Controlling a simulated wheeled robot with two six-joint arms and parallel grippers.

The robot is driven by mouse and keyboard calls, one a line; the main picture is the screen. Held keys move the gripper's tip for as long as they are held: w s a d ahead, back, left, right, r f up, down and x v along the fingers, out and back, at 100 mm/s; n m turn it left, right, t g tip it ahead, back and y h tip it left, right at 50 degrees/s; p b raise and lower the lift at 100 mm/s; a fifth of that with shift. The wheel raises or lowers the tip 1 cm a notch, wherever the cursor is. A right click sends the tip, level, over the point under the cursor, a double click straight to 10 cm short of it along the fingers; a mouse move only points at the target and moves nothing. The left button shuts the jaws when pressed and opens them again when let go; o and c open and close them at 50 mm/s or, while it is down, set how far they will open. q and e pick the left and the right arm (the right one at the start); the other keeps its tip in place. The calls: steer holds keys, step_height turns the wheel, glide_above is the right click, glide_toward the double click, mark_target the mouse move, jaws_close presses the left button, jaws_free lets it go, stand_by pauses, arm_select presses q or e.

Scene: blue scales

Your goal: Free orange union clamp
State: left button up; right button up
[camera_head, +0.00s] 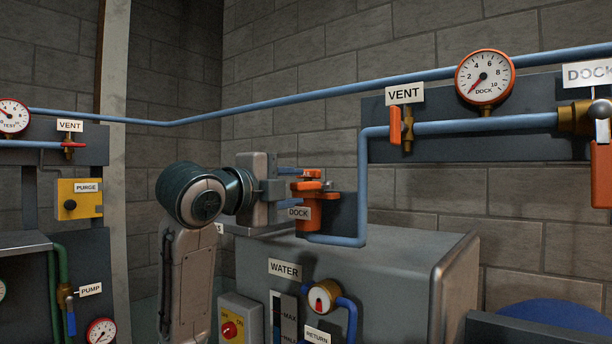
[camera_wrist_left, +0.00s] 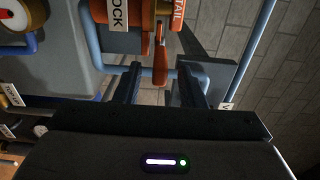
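The orange union clamp (camera_head: 314,208) sits on the blue pipe at the top of the grey tank, beside a DOCK label. In the left wrist view its orange body (camera_wrist_left: 143,12) is at the top, with a DETAIL-like tag partly cut off. Its orange lever (camera_wrist_left: 160,65) hangs down between my finger tips. My left gripper (camera_head: 284,187) is just left of the clamp in the head view. Its two fingers (camera_wrist_left: 160,80) are apart on either side of the lever, with gaps visible, so it is open. My right gripper is not in view.
The grey tank (camera_head: 400,270) stands below the clamp. A vertical blue pipe (camera_head: 362,190) runs close to the clamp's right. An orange VENT handle (camera_head: 395,126) and DOCK gauge (camera_head: 485,77) are at upper right. A yellow PURGE box (camera_head: 78,199) is at left.

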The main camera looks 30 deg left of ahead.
mark_target(306, 187)
arm_select(q)
steer(key=w, duration=0.2)
steer(key=w+p, duration=0.1)
steer(key=w, duration=0.1)
steer(key=shift+w+d+p, duration=0.2)
steer(key=shift+w+p, duration=0.05)
steer(key=shift+p, duration=0.05)
steer(key=shift+c, duration=0.5)
jaws_close()
